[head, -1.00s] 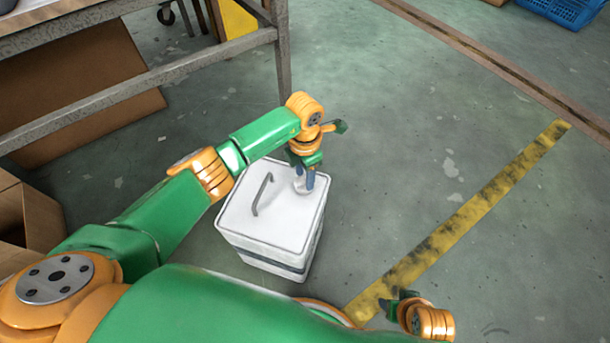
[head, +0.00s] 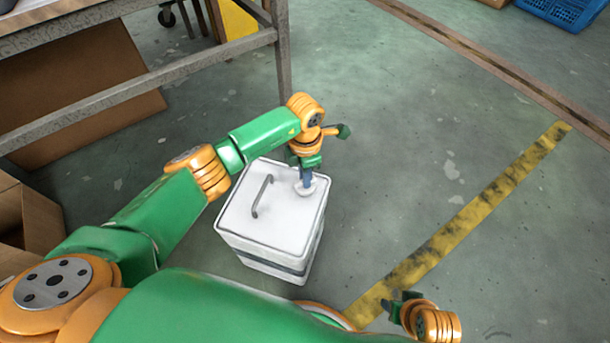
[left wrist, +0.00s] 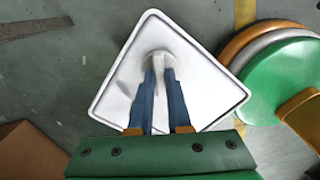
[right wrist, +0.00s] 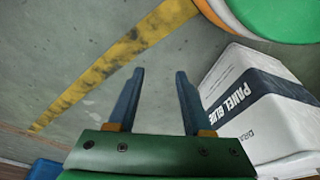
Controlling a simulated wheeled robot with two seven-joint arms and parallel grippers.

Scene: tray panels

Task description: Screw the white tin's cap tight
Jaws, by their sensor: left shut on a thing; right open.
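The white tin (head: 268,222) stands upright on the floor, with a grey bail handle (head: 262,196) on its lid. Its pale round cap (head: 305,189) is at the far right part of the top. My left gripper (head: 306,180) points down over the cap with its blue fingers shut on it. In the left wrist view the cap (left wrist: 160,60) is between the fingertips (left wrist: 160,72). The cap's thread is hidden. My right gripper (right wrist: 158,75) is open and empty, beside the tin. The tin's side (right wrist: 240,75) shows a dark label band reading PANEL GLUE.
A metal-legged bench (head: 150,78) stands at the far left, with cardboard (head: 95,90) under it and an open box (head: 28,222) nearer. A blue crate (head: 565,10) is at the far right. A yellow floor line (head: 470,212) crosses open floor right of the tin.

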